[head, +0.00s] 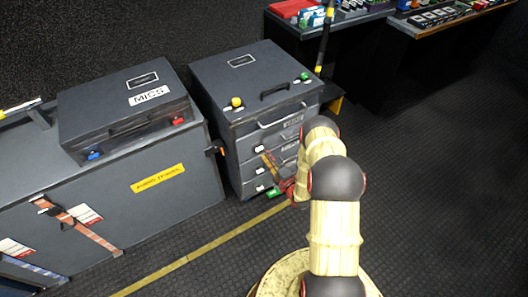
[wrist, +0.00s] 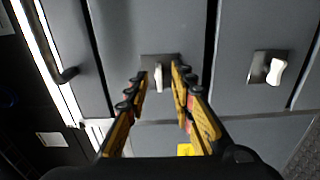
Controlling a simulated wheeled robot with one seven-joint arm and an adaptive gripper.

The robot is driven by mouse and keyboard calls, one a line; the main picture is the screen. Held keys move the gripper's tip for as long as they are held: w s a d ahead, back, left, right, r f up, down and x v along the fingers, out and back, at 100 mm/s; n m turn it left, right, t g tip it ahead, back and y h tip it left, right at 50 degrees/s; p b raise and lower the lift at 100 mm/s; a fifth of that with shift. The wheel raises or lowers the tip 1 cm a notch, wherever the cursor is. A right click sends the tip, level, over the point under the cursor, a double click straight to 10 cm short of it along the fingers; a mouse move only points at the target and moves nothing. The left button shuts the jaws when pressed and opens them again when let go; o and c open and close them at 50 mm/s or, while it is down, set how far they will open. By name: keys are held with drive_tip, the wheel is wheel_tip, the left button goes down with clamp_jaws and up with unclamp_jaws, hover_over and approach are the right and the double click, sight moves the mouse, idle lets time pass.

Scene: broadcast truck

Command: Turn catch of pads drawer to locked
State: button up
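The grey drawer cabinet (head: 245,150) stands in the middle of the head view, its front carrying several drawers with small white catches. In the wrist view the drawers run as upright panels. One white catch lever (wrist: 159,79) on a dark plate (wrist: 148,64) lies between my fingertips. It points roughly up and down in that picture. My gripper (wrist: 159,75) is open, its yellow and black fingers on either side of the lever; contact cannot be told. In the head view my gripper (head: 275,168) is at the cabinet front. I cannot read which drawer is labelled pads.
Another white catch (wrist: 277,72) is on the panel to the right. A dark handle (wrist: 66,75) is at the left. A MICS case (head: 125,105) sits on a grey chest (head: 165,190) left of the cabinet. The dark floor (head: 440,190) at right is clear.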

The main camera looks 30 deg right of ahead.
drive_tip(key=s, duration=0.8)
drive_tip(key=shift+s+d, duration=0.15)
drive_tip(key=shift+d, duration=0.05)
